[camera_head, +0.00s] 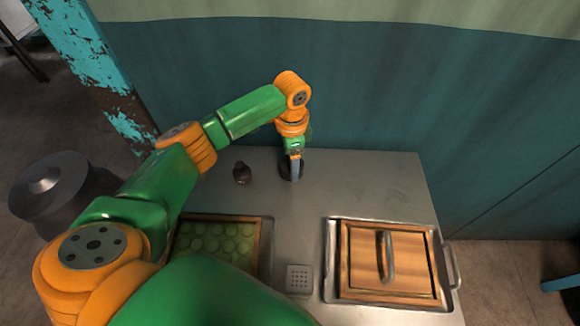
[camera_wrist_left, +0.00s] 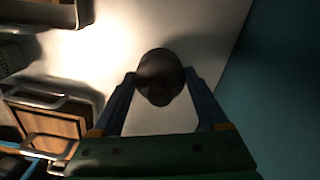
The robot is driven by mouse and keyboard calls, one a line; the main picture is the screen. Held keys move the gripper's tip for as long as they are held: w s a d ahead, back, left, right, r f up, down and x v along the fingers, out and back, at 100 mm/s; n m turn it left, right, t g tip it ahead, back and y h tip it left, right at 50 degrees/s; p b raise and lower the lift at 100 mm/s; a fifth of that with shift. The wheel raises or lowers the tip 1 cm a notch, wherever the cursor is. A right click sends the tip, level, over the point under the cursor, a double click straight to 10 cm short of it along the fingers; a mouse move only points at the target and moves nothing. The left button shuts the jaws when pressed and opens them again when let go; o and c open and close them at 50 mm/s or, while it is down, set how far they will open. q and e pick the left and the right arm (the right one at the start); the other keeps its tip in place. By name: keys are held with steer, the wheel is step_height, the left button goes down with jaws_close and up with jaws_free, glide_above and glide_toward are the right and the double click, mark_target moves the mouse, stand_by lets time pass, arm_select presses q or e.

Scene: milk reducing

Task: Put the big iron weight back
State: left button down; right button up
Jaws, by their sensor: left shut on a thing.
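My left gripper (camera_head: 291,160) points down over the back middle of the metal table (camera_head: 385,180). In the left wrist view, my left gripper (camera_wrist_left: 162,85) is shut on a dark, round iron weight (camera_wrist_left: 160,72), seen from above between the fingers. In the head view, the fingers mostly hide it, and I cannot tell whether it touches the table. A second dark weight (camera_head: 242,173) with a knob on top stands on the table left of the gripper, apart from it. My right gripper is not in view.
A tray of round green pieces (camera_head: 265,245) sits at the front, partly behind my arm. A small perforated metal block (camera_head: 299,279) stands beside it. A metal pan (camera_head: 329,270) with a handled wooden lid (camera_head: 365,262) is at front right. The back right of the table is clear.

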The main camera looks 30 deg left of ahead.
arm_select(q)
steer(key=f, duration=0.3)
steer(key=shift+w+a+f, duration=0.1)
steer(key=shift+a+f, duration=0.1)
jaws_free()
steer(key=shift+f, duration=0.1)
step_height(320, 180, up, 12)
steer(key=shift+d+r, duration=0.1)
steer(key=shift+r, duration=0.1)
steer(key=shift+f, duration=0.1)
